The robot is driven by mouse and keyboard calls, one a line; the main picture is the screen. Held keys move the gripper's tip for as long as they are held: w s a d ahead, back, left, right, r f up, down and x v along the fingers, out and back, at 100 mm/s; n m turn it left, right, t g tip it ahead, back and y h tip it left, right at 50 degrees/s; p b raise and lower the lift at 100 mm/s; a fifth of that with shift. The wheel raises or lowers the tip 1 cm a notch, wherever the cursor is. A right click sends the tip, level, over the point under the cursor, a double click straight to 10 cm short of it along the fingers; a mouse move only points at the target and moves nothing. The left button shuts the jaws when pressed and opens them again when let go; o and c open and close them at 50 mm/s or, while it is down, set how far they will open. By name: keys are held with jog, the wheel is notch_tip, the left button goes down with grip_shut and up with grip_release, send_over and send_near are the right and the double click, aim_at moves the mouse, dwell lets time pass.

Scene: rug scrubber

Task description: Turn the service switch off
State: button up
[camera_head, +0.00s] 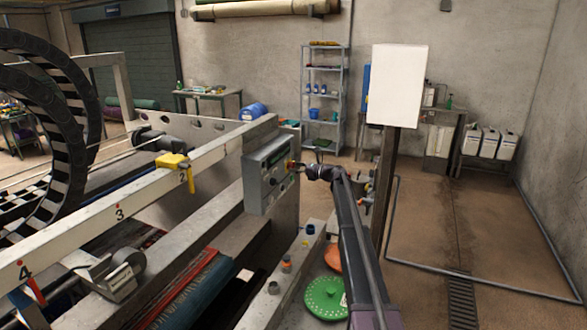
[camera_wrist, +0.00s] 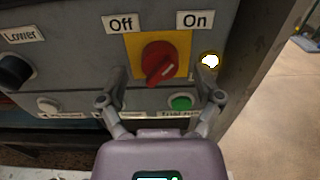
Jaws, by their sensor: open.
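The service switch (camera_wrist: 158,62) is a red rotary knob on a yellow plate, on the grey control panel (camera_wrist: 72,66). The "Off" label (camera_wrist: 122,23) is at its upper left and the "On" label (camera_wrist: 195,20) at its upper right. The knob's ridge slants up to the right, toward "On". My gripper (camera_wrist: 159,93) is open, its fingertips apart on either side just below and in front of the knob, holding nothing. In the head view my gripper (camera_head: 306,170) is at the right side of the panel (camera_head: 262,186); the knob is mostly hidden there.
A lit lamp (camera_wrist: 209,61) is right of the switch. A green button (camera_wrist: 180,102) lies below it, close to the right finger. A black "Lower" knob (camera_wrist: 14,71) is at the left. A dark post (camera_head: 385,185) and white board (camera_head: 397,85) stand right of my arm.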

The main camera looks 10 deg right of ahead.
jog(key=shift+w+a, duration=0.25)
jog(key=shift+a, duration=0.05)
jog(key=c, duration=1.2)
jog(key=shift+o, duration=0.2)
